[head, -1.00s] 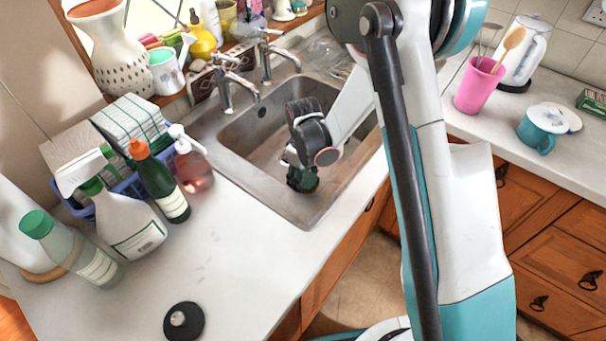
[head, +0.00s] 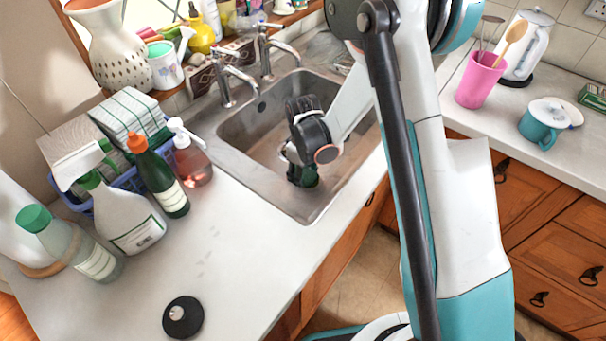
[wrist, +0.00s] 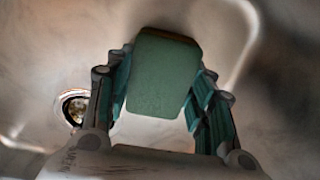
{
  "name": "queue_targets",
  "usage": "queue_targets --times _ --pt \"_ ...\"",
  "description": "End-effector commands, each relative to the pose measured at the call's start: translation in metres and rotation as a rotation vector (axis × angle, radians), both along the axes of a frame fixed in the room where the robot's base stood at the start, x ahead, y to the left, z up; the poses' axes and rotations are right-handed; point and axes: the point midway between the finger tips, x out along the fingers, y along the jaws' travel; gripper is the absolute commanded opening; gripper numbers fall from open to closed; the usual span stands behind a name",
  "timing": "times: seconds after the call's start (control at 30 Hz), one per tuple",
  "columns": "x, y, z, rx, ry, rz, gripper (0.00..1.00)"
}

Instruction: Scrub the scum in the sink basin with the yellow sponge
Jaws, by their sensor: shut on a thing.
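My gripper (head: 303,172) is down inside the metal sink basin (head: 234,135), towards its front right part. In the wrist view my gripper (wrist: 163,85) has its two fingers on either side of a block-shaped sponge (wrist: 160,78) and is shut on it. The sponge looks dull green here, not yellow. In the head view my wrist hides most of it. I cannot tell whether the sponge touches the basin floor. No distinct scum patch can be made out; the basin has a brownish tint. A round drain or hole (wrist: 73,107) shows left of the fingers.
Two taps (head: 232,84) stand behind the basin. A soap dispenser (head: 190,160), a green bottle (head: 160,178) and a spray bottle (head: 128,218) crowd the left counter. A black round lid or plug (head: 183,317) lies near the front. A pink cup (head: 480,80) stands right.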

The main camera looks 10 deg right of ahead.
Motion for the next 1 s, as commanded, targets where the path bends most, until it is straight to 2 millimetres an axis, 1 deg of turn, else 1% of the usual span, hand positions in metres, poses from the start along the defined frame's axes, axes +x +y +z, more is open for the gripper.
queue_targets --times 0.73,1.0 --pt "0.0002 -0.0002 -0.0092 0.0 0.0 0.0 0.3" --pt "0.007 -0.007 -0.009 0.0 0.0 -0.001 0.3"
